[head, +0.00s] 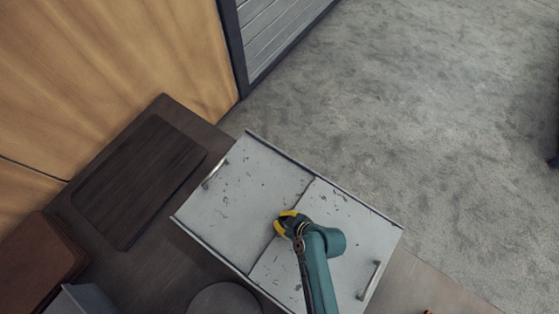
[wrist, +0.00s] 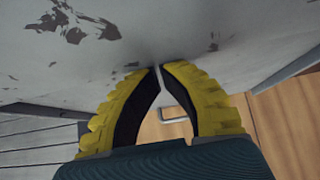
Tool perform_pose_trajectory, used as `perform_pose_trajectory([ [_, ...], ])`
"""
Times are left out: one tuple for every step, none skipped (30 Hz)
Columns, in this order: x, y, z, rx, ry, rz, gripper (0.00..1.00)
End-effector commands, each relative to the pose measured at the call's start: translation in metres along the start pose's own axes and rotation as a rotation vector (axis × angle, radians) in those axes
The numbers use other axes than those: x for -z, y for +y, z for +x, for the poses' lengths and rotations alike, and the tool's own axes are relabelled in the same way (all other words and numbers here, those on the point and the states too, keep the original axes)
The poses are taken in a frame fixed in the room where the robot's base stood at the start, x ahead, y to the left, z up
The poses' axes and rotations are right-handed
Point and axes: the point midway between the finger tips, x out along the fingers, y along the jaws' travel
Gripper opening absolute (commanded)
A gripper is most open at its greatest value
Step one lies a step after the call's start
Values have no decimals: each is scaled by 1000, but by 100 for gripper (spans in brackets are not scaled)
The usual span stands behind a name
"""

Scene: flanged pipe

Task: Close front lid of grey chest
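The grey chest (head: 215,213) sits on a dark table in the head view. Its top shows two scuffed pale panels that meet at a seam, one at left and one at right. The left panel has a handle (head: 214,175) at its outer edge, the right one a handle (head: 370,281). How far each panel is tilted is hard to tell. My gripper (head: 286,221), with yellow fingers, is over or against the chest near the seam. In the wrist view its fingertips (wrist: 161,68) nearly meet, with nothing visible between them, close to a scuffed grey surface (wrist: 200,30).
A dark board (head: 138,180) lies on the table (head: 190,275) left of the chest. A brown object (head: 40,255), a grey box (head: 80,300) and a round dark object (head: 224,299) are at the lower left. A wooden wall (head: 110,70) stands behind.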

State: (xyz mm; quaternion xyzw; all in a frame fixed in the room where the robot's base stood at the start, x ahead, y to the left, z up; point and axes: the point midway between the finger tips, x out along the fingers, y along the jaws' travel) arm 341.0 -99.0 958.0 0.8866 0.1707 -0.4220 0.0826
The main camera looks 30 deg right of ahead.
Motion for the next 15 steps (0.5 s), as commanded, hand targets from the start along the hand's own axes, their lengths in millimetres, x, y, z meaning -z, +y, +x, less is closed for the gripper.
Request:
perform_pose_trajectory([
  [-6,-2,1,4,-11,3,0],
  [-6,-2,1,4,-12,3,0],
  [-6,-2,1,4,-12,4,0],
  [-6,-2,1,5,-12,4,0],
  [-5,-2,2,5,-13,3,0],
  [-4,-2,4,5,-13,3,0],
  [-2,-2,6,4,-13,2,0],
  [1,-2,8,4,-12,1,0],
  [7,-2,12,4,-9,1,0],
  [13,-1,16,3,-7,0,0],
  [18,0,21,2,-6,-1,0],
  [27,1,27,-1,-2,-1,0],
  [33,1,29,-2,0,1,0],
  [30,2,13,-6,-2,9,0],
  [30,2,0,-7,-1,10,0],
])
